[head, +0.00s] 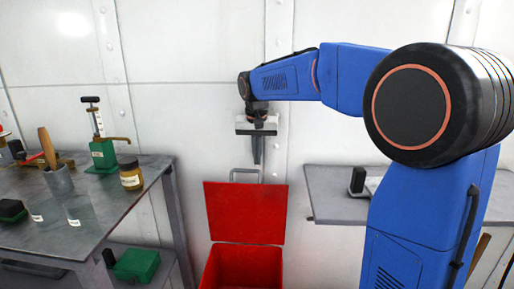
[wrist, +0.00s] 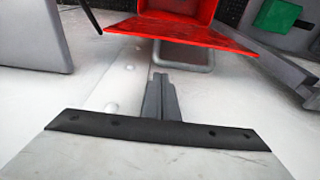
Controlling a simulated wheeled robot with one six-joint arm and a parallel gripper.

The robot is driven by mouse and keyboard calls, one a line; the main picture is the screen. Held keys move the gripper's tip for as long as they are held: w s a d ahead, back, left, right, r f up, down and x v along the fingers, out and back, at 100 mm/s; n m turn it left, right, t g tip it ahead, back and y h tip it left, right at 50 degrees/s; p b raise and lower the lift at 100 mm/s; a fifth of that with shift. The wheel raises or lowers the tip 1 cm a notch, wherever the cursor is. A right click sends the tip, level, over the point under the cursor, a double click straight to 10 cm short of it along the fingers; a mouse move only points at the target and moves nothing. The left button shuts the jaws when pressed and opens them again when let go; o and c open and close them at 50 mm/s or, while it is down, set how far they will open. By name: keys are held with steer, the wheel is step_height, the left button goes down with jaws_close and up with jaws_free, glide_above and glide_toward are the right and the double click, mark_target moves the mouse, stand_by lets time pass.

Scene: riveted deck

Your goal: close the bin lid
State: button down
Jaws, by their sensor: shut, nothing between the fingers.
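The red bin (head: 243,268) stands on the floor at the bottom of the head view, its front cut off. Its red lid (head: 245,212) is open and stands up near the white wall. A grey bar handle (head: 245,170) shows at the lid's top edge. My gripper (head: 257,160) points down above the lid, near the right end of the handle; its fingers are shut and empty. In the wrist view the shut fingertips (wrist: 160,78) are just short of the handle (wrist: 183,57), with the lid (wrist: 190,36) behind it. I see no clear contact.
A grey table (head: 150,172) at left holds a green pump, a jar, a cup and other small items. A grey shelf (head: 325,205) is at right, partly behind my arm. The white riveted wall (head: 180,110) is close behind the lid.

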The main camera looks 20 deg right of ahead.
steer(key=shift+x, duration=1.4)
steer(key=shift+s, duration=0.1)
